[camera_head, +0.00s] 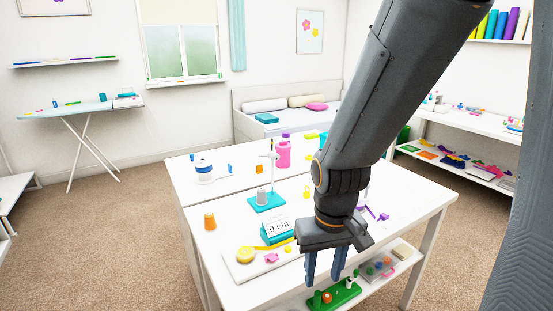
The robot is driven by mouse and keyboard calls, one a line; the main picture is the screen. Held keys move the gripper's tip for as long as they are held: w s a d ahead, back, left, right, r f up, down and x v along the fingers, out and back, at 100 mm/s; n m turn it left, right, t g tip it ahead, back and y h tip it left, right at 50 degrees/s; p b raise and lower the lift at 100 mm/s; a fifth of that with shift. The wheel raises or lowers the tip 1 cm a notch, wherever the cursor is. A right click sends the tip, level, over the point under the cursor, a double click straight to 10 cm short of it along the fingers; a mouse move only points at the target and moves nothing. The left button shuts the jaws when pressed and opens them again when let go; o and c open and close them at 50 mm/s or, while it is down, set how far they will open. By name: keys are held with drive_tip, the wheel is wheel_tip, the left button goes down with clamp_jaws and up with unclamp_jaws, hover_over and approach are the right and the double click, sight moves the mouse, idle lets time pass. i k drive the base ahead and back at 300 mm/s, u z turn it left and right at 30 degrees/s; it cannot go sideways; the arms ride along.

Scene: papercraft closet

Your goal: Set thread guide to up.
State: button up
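A thread stand (267,201) with a teal base stands on the white table, left of my gripper. It carries a grey spool and a thin white upright post with a small piece at its top, which may be the thread guide (271,155). The guide is too small to tell its exact setting. My gripper (325,270) points down over the table's front part, to the right of and nearer than the stand. Its two blue fingers are apart with nothing seen between them. It does not touch the stand.
A lower shelf holds a green tray (335,297).

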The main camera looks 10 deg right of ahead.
sight(271, 154)
drive_tip(key=z, duration=1.55)
drive_tip(key=k, duration=1.15)
drive_tip(key=u, duration=1.4)
drive_tip(key=i, duration=1)
